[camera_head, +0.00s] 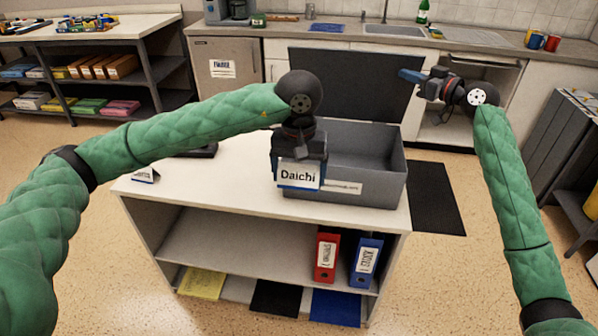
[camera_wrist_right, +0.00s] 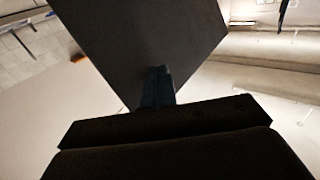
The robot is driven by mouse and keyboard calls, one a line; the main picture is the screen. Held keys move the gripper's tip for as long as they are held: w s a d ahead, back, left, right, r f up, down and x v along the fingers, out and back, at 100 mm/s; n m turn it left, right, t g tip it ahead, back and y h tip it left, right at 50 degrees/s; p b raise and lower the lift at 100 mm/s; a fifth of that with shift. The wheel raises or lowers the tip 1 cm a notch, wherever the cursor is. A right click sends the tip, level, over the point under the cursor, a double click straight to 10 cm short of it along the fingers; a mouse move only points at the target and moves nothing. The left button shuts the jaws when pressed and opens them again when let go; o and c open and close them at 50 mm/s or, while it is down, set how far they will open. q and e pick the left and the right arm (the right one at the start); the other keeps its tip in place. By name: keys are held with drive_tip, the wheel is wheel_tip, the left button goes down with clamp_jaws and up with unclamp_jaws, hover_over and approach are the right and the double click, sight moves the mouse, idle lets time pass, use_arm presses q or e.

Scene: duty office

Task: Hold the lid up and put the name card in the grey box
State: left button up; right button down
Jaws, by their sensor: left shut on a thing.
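The grey box (camera_head: 385,185) stands open on the right part of the white counter. Its dark lid (camera_head: 345,82) is up behind it. My left gripper (camera_head: 298,160) is shut on the name card (camera_head: 298,174), which reads "Daichi". The card hangs in front of the box's near left corner in the picture; its exact height there is unclear. My right gripper (camera_head: 408,75) is by the lid's right edge, its blue fingers together. In the right wrist view the fingers (camera_wrist_right: 158,85) overlap the dark lid (camera_wrist_right: 140,40); I cannot tell whether they touch it.
A small sign (camera_head: 145,175) and a dark flat object (camera_head: 197,151) are on the white counter (camera_head: 225,190). Red (camera_head: 326,255) and blue (camera_head: 366,262) binders stand on the shelf below. A sink counter runs along the back. The counter's left part is mostly free.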

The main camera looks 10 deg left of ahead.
idle(0.3)
use_arm(q)
drive_tip(key=w+d, duration=0.3)
drive_tip(key=w, duration=1.8)
drive_tip(key=shift+w, duration=0.35)
idle(1.4)
wheel_tip(320, 180, down, 10)
idle(2.4)
drive_tip(key=shift+f, duration=0.5)
idle(0.5)
